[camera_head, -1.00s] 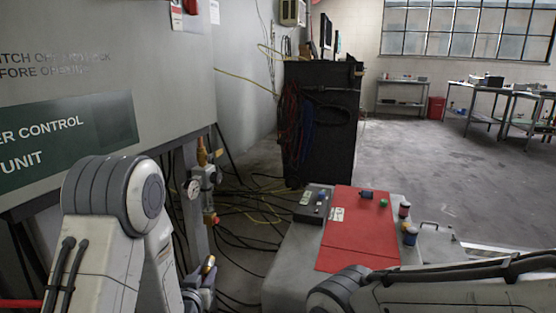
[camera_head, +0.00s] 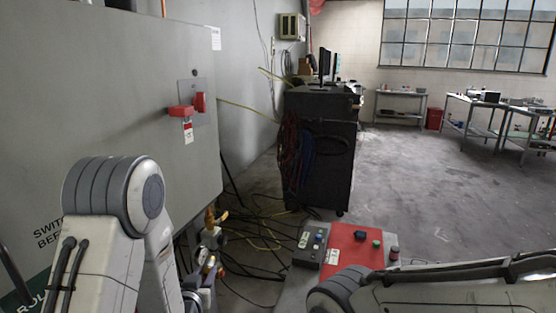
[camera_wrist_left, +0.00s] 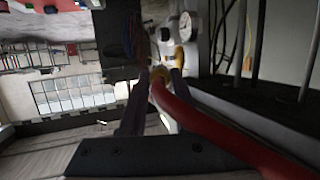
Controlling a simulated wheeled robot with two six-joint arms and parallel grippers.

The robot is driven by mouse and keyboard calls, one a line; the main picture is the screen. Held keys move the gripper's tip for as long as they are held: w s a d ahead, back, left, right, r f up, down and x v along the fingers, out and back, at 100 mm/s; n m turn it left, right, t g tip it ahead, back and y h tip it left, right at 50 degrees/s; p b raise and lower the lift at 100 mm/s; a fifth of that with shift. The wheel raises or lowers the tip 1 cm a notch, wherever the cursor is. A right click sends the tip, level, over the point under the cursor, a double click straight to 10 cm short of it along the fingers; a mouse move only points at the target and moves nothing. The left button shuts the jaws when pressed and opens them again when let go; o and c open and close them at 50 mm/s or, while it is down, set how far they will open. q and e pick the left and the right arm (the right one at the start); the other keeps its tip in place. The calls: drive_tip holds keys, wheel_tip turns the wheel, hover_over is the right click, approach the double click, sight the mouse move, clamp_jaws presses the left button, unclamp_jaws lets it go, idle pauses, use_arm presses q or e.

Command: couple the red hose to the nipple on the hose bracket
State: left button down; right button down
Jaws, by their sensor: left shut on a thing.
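My left gripper (camera_head: 207,275) is shut on the end of the red hose (camera_wrist_left: 215,125), just behind its brass-coloured coupling (camera_wrist_left: 160,76). The hose runs from the fingers to the lower right in the left wrist view. The hose bracket's fittings (camera_head: 211,238) stand just above the gripper in the head view, partly behind my left arm. The pressure gauge (camera_wrist_left: 187,24) and a brass fitting (camera_wrist_left: 180,54), perhaps the nipple, show beyond the coupling in the left wrist view. I cannot tell whether coupling and nipple touch. My right gripper is out of view.
A grey cabinet (camera_head: 110,90) with a red switch handle (camera_head: 181,111) fills the left. A black cart (camera_head: 325,150) stands behind, with loose cables (camera_head: 255,245) on the floor. A red-topped bench unit (camera_head: 350,240) is at lower centre. Open floor (camera_head: 430,190) lies right.

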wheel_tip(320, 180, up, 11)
drive_tip(key=p, duration=0.9)
